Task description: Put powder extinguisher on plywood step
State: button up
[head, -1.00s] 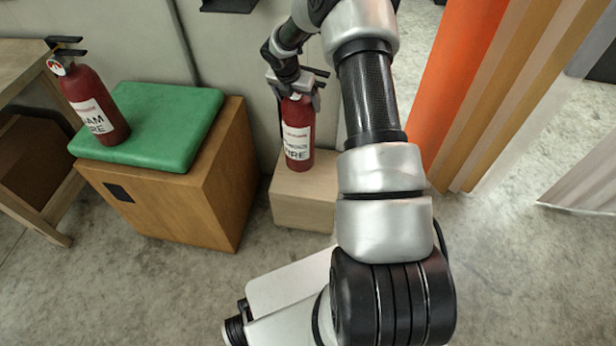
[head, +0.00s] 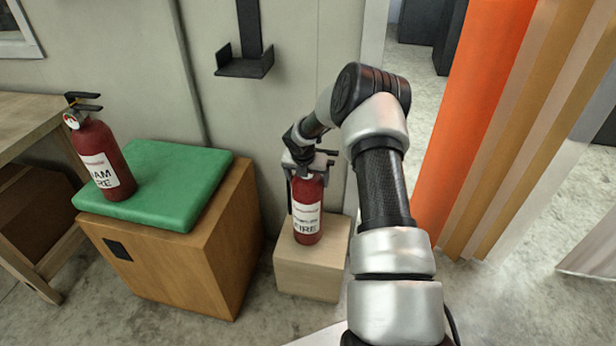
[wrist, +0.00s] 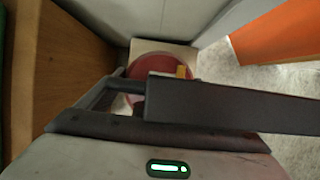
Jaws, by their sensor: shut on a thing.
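The powder extinguisher (head: 307,208) is a red cylinder with a white label, its upper word too small to read. It is upright, with its base over the top of the pale plywood step (head: 308,274). It looks to be touching the step, but a small gap cannot be ruled out. My gripper (head: 309,166) is shut on its top end, by the handle. In the wrist view the red extinguisher body (wrist: 150,74) is below the gripper (wrist: 125,98), with a pale piece of the step (wrist: 165,44) behind it. The handle is mostly hidden.
A wooden box (head: 205,262) with a green cushion (head: 165,207) stands left of the step, with a second red extinguisher (head: 103,160) on it. A black wall bracket (head: 245,66) is empty. An orange panel (head: 470,110) stands at right. A wooden table (head: 25,125) is far left.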

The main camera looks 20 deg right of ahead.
jog(key=shift+b+x, duration=0.55)
jog(key=shift+x, duration=0.8)
jog(key=shift+s+a, duration=0.1)
jog(key=shift+a, duration=0.05)
jog(key=o, duration=2)
jog(key=shift+s+a+f, duration=0.1)
jog(key=shift+s+f, duration=0.25)
jog(key=shift+f, duration=0.1)
jog(key=shift+r, duration=0.1)
